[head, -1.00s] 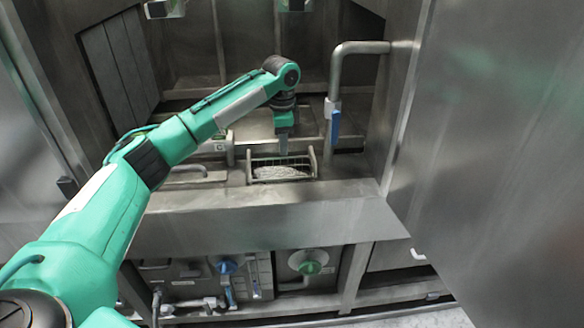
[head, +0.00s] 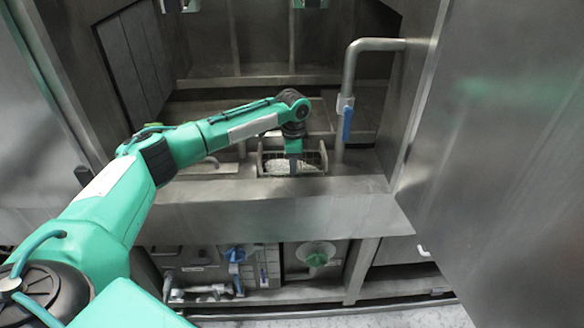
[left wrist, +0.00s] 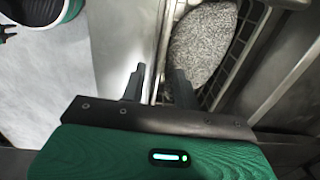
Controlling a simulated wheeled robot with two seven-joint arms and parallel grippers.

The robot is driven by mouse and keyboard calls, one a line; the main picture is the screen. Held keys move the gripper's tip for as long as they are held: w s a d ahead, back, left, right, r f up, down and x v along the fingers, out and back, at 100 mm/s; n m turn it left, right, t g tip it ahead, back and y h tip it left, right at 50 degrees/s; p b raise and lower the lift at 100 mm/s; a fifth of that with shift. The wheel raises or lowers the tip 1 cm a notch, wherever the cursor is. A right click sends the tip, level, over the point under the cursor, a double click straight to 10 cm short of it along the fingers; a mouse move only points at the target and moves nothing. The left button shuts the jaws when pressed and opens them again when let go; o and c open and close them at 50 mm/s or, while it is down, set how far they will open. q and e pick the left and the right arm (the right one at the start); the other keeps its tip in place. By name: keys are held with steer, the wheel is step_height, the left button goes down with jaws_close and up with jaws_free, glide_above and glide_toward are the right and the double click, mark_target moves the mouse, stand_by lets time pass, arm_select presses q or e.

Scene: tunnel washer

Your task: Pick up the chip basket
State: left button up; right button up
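The chip basket (head: 262,162) is a small wire-mesh basket holding light grey, speckled chips. It sits in the recess behind the washer's metal ledge. In the left wrist view, the basket's mesh wall (left wrist: 238,48) and the chips show at top centre-right. My left gripper (head: 295,170) points down at the basket's near side. In the left wrist view, the fingers of my left gripper (left wrist: 158,84) are apart. One finger is over the basket side beside the chips, the other over the bright metal ledge. Whether they touch the rim is unclear. My right gripper is not in view.
A bent metal pipe with a blue handle (head: 347,124) stands just right of the basket. The metal ledge (head: 290,210) runs in front. A large steel panel (head: 500,150) fills the right side. Valves (head: 318,257) sit below the ledge.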

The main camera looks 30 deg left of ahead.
arm_select(q)
steer(key=shift+f, duration=0.95)
jaws_close()
steer(key=shift+r, duration=0.1)
stand_by(0.6)
